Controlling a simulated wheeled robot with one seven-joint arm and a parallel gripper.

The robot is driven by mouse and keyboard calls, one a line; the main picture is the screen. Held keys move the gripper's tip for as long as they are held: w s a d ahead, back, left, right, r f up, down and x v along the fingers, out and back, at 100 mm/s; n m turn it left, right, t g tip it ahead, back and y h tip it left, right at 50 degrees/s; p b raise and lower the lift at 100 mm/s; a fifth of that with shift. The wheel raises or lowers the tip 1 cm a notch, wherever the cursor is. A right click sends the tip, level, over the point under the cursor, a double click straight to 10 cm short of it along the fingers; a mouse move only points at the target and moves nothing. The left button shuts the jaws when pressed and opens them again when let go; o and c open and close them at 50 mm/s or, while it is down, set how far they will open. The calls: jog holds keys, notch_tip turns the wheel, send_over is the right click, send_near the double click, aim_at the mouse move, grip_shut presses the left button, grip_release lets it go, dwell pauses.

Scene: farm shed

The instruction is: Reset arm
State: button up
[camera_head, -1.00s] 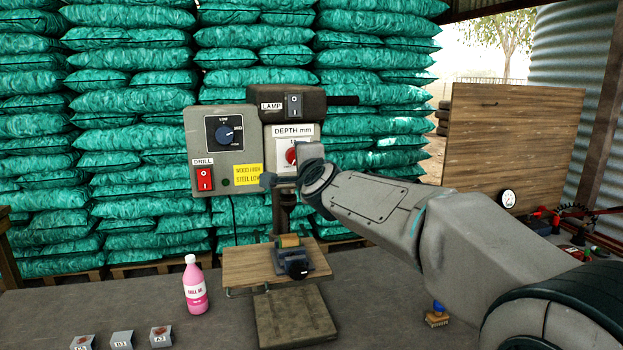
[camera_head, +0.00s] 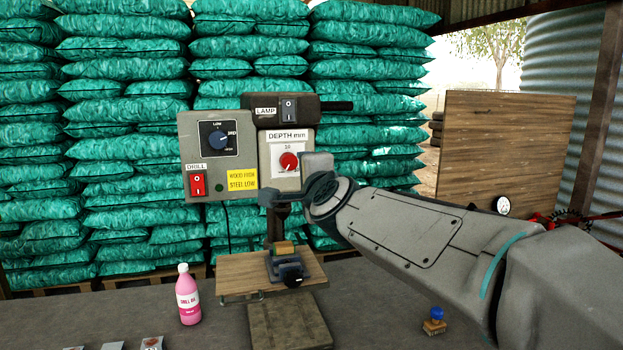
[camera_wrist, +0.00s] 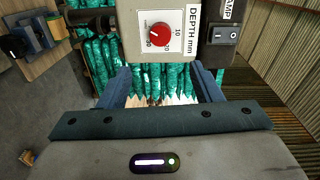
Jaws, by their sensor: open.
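My gripper (camera_head: 298,184) is in front of the drill press head, just below the depth dial, with my arm reaching in from the right. In the wrist view my gripper (camera_wrist: 160,88) has its two fingers spread wide, with nothing between them. The depth dial (camera_head: 289,162) has a red knob on a white plate, and it also shows beyond the fingers in the wrist view (camera_wrist: 160,34). The grey drill control box (camera_head: 218,150) carries a red switch and a speed knob. The gap between the gripper and the press head is hard to judge.
Below is the press table (camera_head: 240,276) with a vise (camera_head: 286,267) on it. A pink bottle (camera_head: 188,295) stands left of it. A wooden-based brush with a blue knob (camera_head: 435,321) lies under my arm. Stacked green sacks (camera_head: 120,110) fill the back.

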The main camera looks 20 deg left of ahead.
jog(key=s+d+f+n+g+h+p, duration=0.1)
jog(key=s+d+f+n+g+h, duration=0.3)
jog(key=d+f, duration=0.55)
jog(key=s+d+f+n+g+h, duration=0.15)
jog(key=s+d+f+n, duration=0.3)
jog(key=d+f, duration=0.5)
jog(key=s+d+f+n+g+h, duration=0.1)
jog(key=s+d+f+g, duration=0.2)
jog(key=s+d+f, duration=0.2)
jog(key=s+d+f+n+g+h+p, duration=0.1)
jog(key=s+d+f+g+h, duration=0.1)
jog(key=s+d+f, duration=0.3)
jog(key=s+d+g, duration=0.1)
jog(key=s+d, duration=0.3)
jog(key=s, duration=0.2)
jog(key=shift+s+d+f+g, duration=0.15)
jog(key=shift+s+d+g, duration=0.05)
jog(key=shift+d+g, duration=0.15)
jog(key=shift+n+h, duration=0.25)
jog(key=shift+a, duration=0.1)
